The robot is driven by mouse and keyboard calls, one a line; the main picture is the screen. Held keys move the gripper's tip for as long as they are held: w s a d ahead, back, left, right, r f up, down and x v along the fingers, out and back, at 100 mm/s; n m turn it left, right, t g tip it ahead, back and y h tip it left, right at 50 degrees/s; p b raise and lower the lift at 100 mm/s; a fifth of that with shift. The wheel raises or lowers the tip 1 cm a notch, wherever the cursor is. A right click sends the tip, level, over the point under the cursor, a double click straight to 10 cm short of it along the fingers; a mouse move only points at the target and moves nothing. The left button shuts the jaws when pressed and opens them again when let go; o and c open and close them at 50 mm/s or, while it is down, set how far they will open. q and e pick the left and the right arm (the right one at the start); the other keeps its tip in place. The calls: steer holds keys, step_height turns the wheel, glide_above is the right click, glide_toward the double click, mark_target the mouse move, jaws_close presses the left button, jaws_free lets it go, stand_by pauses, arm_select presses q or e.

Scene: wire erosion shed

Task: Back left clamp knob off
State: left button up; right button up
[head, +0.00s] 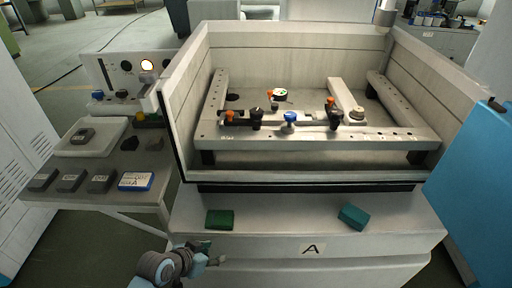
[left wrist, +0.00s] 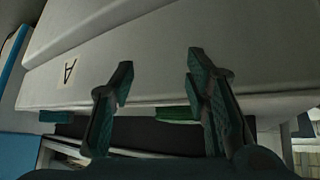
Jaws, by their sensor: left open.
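The work frame (head: 300,133) lies inside an open-topped grey tank, with small clamps on it. Orange knobs show at the left (head: 230,115), toward the back (head: 271,94) and at the right (head: 331,101); a blue knob (head: 290,118) is at front centre. Which one is the back left clamp knob I cannot tell for sure. My left gripper (head: 213,252) is low in front of the tank, by the ledge front, far from the knobs. In the left wrist view the left gripper (left wrist: 160,75) is open and empty. My right gripper is not in view.
A green block (head: 220,219) and a teal block (head: 353,217) lie on the ledge marked A. The tank's front wall (head: 300,178) stands between ledge and frame. A side table at left holds a white tray (head: 70,150), dark blocks (head: 70,181) and a blue-edged box (head: 136,181).

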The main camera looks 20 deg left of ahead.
arm_select(q)
step_height(320, 180, up, 5)
steer(key=w+d+m+h+b, duration=0.1)
steer(key=w+d+m, duration=0.1)
steer(key=m+t+h, duration=0.1)
steer(key=t+h, duration=0.4)
steer(key=t, duration=0.3)
glide_toward(251, 116)
steer(key=x, duration=1.2)
steer(key=shift+d, duration=0.1)
steer(key=c, duration=0.9)
